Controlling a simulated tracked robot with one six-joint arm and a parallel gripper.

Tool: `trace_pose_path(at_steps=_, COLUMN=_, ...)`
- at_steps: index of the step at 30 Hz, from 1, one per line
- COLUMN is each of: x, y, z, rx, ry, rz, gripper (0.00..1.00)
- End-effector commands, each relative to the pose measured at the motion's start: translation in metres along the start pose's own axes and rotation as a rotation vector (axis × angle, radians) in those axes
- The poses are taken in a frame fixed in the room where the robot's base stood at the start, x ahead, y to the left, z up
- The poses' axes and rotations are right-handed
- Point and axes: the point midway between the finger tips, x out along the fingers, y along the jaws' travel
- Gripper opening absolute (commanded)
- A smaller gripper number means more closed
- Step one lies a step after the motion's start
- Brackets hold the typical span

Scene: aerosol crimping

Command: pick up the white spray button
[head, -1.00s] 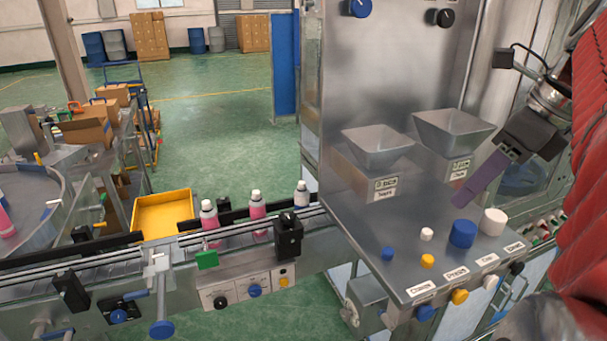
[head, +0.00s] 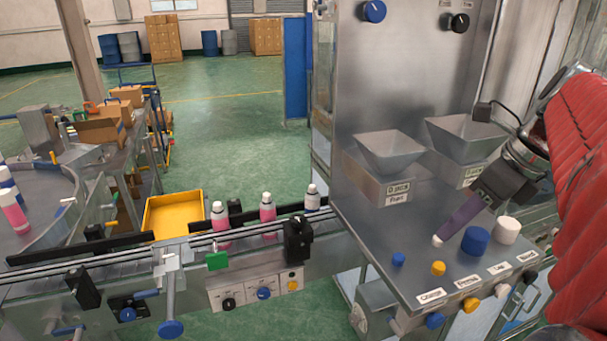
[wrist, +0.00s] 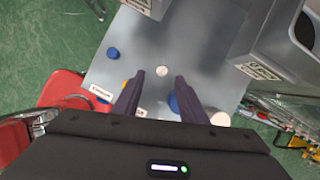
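The small white spray button (head: 437,241) stands on the steel shelf of the machine, partly hidden by my gripper's purple fingers in the head view. In the wrist view the white button (wrist: 162,70) appears between the fingertips and slightly beyond them, with a gap on each side. My gripper (head: 442,235) reaches down to it from the upper right. In the wrist view my gripper (wrist: 159,75) is open, its two fingers apart with nothing held.
A small blue button (head: 398,259), a yellow button (head: 438,268), a large blue cap (head: 475,240) and a large white cap (head: 507,230) stand nearby on the shelf. Steel hoppers (head: 390,152) rise behind. Bottles (head: 267,212) stand on the conveyor at left.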

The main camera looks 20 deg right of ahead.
Motion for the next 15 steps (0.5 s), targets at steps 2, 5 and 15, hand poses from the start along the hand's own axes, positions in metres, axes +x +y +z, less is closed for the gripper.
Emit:
trace_pose_path(at_steps=2, x=0.01, y=-0.001, z=0.0, rx=0.0, ry=0.001, rz=0.002, gripper=0.38)
trace_pose_path(at_steps=5, x=0.024, y=-0.004, z=0.0, rx=0.001, ry=0.001, rz=0.003, gripper=0.38)
trace_pose_path(at_steps=15, x=0.045, y=-0.004, z=0.0, rx=0.001, ry=0.0, rz=-0.001, gripper=0.38)
